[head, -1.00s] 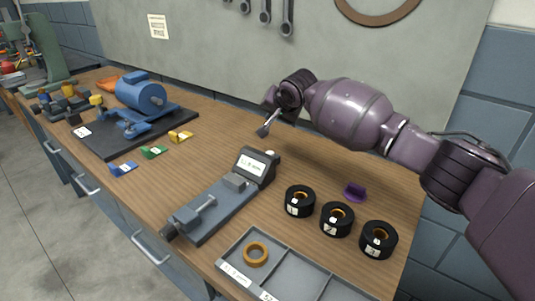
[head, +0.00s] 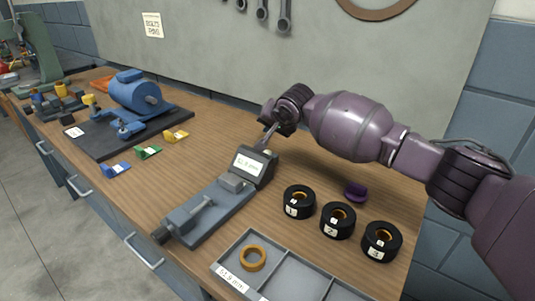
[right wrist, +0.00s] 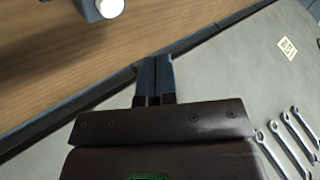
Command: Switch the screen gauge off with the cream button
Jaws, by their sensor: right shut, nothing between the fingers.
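The screen gauge (head: 227,195) is a grey bench device with a raised dark screen housing at its far end. Its white screen (head: 249,164) shows dark characters that look like a reading in mm. The round cream button (head: 268,153) sits on top of the housing, at its right. In the right wrist view the button (right wrist: 110,8) is at the top edge, partly cut off. My right gripper (head: 265,145) is shut and empty, its fingertips just above and behind the button. In the right wrist view the fingertips (right wrist: 155,62) appear apart from it. My left gripper is not in view.
Several black rings (head: 337,221), a purple part (head: 355,190) and a grey tray (head: 290,268) with an orange ring (head: 252,258) lie to the right and front. A blue motor (head: 138,92) on a dark plate and coloured clips (head: 147,152) are left. The wall stands behind.

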